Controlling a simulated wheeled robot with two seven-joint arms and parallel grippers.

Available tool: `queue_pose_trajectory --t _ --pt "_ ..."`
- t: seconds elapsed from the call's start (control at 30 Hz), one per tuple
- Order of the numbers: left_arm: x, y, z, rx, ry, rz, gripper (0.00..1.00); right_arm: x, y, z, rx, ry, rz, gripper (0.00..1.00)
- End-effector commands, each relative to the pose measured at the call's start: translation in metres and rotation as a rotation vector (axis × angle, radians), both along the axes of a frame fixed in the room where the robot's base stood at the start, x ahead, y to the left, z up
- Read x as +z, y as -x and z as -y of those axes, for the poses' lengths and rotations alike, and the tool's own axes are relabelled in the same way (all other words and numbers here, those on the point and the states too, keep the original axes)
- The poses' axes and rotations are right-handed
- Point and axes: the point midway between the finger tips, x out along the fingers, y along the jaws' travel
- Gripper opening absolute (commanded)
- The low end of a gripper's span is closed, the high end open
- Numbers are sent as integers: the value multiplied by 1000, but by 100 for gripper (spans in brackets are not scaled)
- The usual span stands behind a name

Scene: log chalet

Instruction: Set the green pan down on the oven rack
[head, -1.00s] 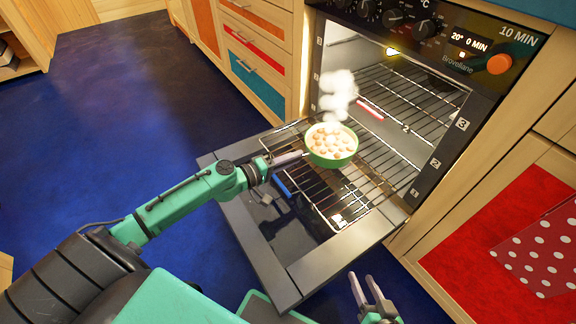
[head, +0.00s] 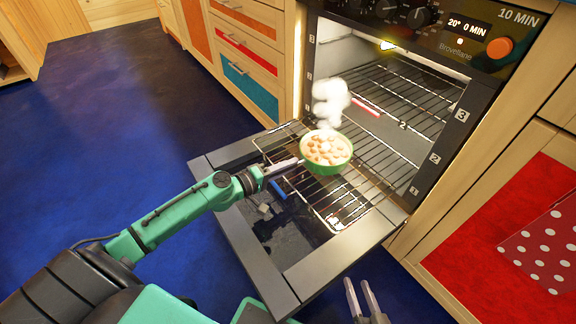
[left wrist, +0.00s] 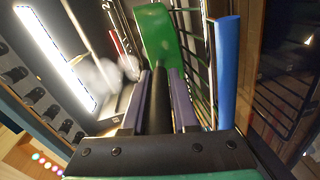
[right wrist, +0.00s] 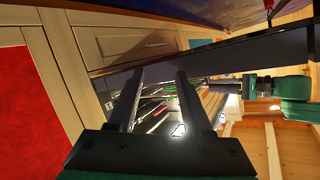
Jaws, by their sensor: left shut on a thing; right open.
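The green pan (head: 326,152) holds pale, round food and steams. It is over the pulled-out oven rack (head: 343,207), in front of the oven opening. I cannot tell whether its base touches the rack. My left gripper (head: 290,166) is shut on the pan's dark handle. In the left wrist view the handle (left wrist: 160,105) runs between the two fingers to the green pan side (left wrist: 157,40). My right gripper (head: 362,298) is open and empty, low in front of the oven door; its spread fingers (right wrist: 155,100) also show in the right wrist view.
The oven door (head: 262,262) is folded down under the rack. A blue bar (head: 277,190) lies along the rack's left part. A red cabinet with a dotted cloth (head: 545,245) stands at right. Drawers (head: 250,60) are at left of the oven. The blue floor at left is clear.

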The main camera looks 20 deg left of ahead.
Motion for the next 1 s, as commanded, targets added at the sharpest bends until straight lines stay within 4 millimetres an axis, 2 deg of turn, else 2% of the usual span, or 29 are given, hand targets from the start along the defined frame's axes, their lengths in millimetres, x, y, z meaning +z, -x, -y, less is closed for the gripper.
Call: queue_pose_trajectory --t 0.23,0.7,0.73,0.8,1.0 --pt "5 -2 0 2 2 9 0 1 -1 0 -1 -1 3 50" --pt "-2 -2 0 2 1 9 0 -6 -1 0 -1 0 3 50" --pt "-2 -2 0 2 1 9 35 -5 -1 0 -1 0 3 50" --pt "-2 -2 0 2 1 9 62 -5 -1 0 -1 0 3 50" --pt "-4 -1 0 1 0 5 62 -5 -1 0 -1 -1 3 50"
